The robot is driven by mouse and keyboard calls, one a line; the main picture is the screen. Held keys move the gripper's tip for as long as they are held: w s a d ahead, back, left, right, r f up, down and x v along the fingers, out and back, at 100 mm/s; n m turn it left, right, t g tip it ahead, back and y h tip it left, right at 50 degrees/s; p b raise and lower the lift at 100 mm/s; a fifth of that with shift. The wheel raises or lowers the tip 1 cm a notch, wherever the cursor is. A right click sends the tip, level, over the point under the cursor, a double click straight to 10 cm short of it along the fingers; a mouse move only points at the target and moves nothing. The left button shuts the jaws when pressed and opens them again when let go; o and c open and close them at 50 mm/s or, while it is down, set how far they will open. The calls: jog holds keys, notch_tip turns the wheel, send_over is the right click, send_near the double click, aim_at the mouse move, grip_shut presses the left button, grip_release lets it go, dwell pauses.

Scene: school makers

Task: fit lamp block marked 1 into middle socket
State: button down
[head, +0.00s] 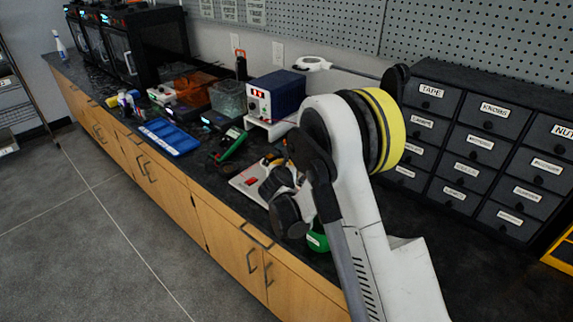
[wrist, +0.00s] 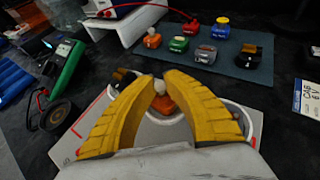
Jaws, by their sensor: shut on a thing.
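My gripper (wrist: 160,85) has its two yellow fingers closed around a small lamp block (wrist: 164,104) with an orange base and a white bulb. No mark on the block can be read. The fingers hide much of the board, and I cannot tell whether the block touches a socket. In the head view the white board (head: 240,184) lies on the bench, and my gripper (head: 283,190) is over it, partly hidden by my arm.
A dark mat (wrist: 265,75) behind holds several small coloured blocks. A green meter (wrist: 66,65) lies left of the board. A blue-and-white power supply (head: 272,98) stands behind. A labelled drawer cabinet (head: 470,145) is at right, and a blue tray (head: 170,137) at left.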

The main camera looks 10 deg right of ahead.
jog(key=c, duration=1.8)
grip_release()
jog(key=shift+s, duration=0.1)
jog(key=shift+p+v, duration=0.5)
jog(key=shift+v, duration=4.9)
